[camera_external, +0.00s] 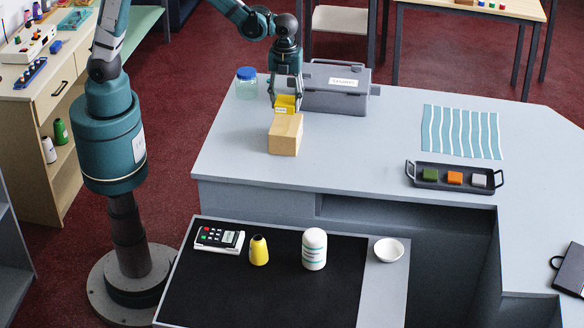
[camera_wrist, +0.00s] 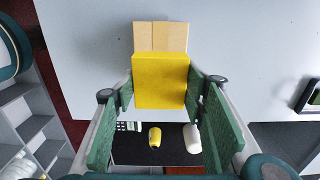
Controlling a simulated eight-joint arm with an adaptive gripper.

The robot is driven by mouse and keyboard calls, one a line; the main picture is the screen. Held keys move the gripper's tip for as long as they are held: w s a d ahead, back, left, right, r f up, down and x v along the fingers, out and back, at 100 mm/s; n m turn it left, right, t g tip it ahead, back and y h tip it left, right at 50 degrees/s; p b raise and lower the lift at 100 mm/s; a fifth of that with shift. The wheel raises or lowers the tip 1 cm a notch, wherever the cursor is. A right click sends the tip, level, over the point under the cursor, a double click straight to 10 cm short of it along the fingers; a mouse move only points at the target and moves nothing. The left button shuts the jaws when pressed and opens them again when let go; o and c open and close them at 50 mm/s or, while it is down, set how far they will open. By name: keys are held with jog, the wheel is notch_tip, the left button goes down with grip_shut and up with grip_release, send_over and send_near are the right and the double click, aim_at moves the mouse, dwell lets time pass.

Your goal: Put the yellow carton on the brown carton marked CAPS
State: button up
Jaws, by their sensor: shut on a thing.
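The yellow carton (camera_external: 285,104) is held between the fingers of my gripper (camera_external: 285,92). In the wrist view the yellow carton (camera_wrist: 160,82) sits between the two green finger pads. The light brown carton (camera_external: 284,136) stands on the grey counter, just below and in front of the yellow one in the external view. It also shows past the yellow carton in the wrist view (camera_wrist: 159,36), partly covered by it. I cannot tell whether the two cartons touch. No CAPS marking is readable on the brown carton.
A grey labelled box (camera_external: 337,92) stands close behind on the right, and a blue-lidded jar (camera_external: 246,83) on the left. A black tray (camera_external: 412,174) with coloured blocks and a striped cloth (camera_external: 462,132) lie right. The counter between is clear.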

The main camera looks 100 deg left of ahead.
aim_at(286, 124)
jog(key=shift+f, duration=1)
jog(key=shift+f, duration=2.05)
jog(key=shift+f, duration=0.2)
jog(key=o, duration=0.9)
jog(key=shift+r, duration=0.25)
jog(key=shift+r, duration=5.95)
